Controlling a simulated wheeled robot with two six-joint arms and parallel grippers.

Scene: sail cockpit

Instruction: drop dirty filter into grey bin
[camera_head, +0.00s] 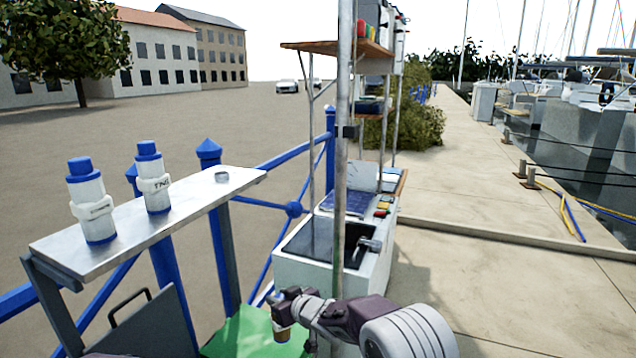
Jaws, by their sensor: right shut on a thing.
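My right gripper (281,318) reaches in from the lower right and is shut on a small brown cylinder with a pale band, the dirty filter (281,335). The filter hangs below the jaws, over or in front of a green surface (235,338); its height above that surface is hard to tell. A grey box-like shape with a dark handle (155,328) stands at the lower left, cut by the bottom edge. It may be the grey bin, but its opening does not show. My left gripper is not in view.
A metal shelf (190,205) at left carries two white bottles with blue caps (90,205) (153,180). Blue railings (290,208) run behind it. A metal pole (342,130) rises beyond my right gripper, by a white sink unit (308,278). Open paving lies at right.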

